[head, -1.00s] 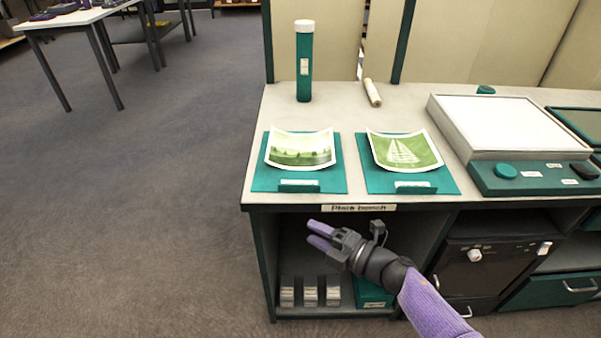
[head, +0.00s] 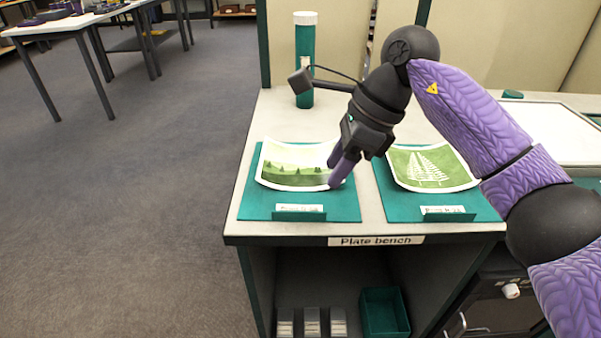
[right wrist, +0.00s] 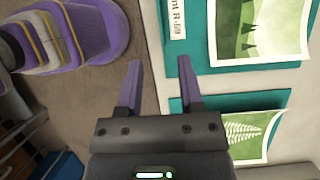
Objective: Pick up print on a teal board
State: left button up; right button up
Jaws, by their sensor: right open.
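Two curled green prints lie on teal boards on the plate bench. The left print (head: 285,160), with a landscape of small trees, is on the left teal board (head: 252,203). The right print (head: 432,165), with a pale leaf-like shape, is on the right teal board (head: 400,205). My right gripper (head: 339,172) is open and empty, in front of the left print's right edge in the head view. The right wrist view shows its spread fingers (right wrist: 160,70), with the left print (right wrist: 260,28) and right print (right wrist: 247,135) to the right of them. My left gripper is out of view.
A teal tube (head: 304,85) with a white cap stands behind the left print. A flat white panel (head: 560,128) is at the right, partly behind my arm. Below, an open shelf holds a teal bin (head: 385,313) and small grey boxes (head: 311,322).

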aim_at(313, 212)
jog(key=b+x, duration=0.2)
jog(key=x, duration=0.1)
jog(key=b+x, duration=0.2)
jog(key=x, duration=0.1)
jog(key=d+b+x, duration=0.1)
jog(key=b+x, duration=0.1)
jog(key=x, duration=0.1)
jog(key=shift+f, duration=0.6)
jog(key=shift+a+r, duration=0.1)
jog(key=shift+r, duration=0.15)
jog(key=c, duration=0.4)
grip_shut()
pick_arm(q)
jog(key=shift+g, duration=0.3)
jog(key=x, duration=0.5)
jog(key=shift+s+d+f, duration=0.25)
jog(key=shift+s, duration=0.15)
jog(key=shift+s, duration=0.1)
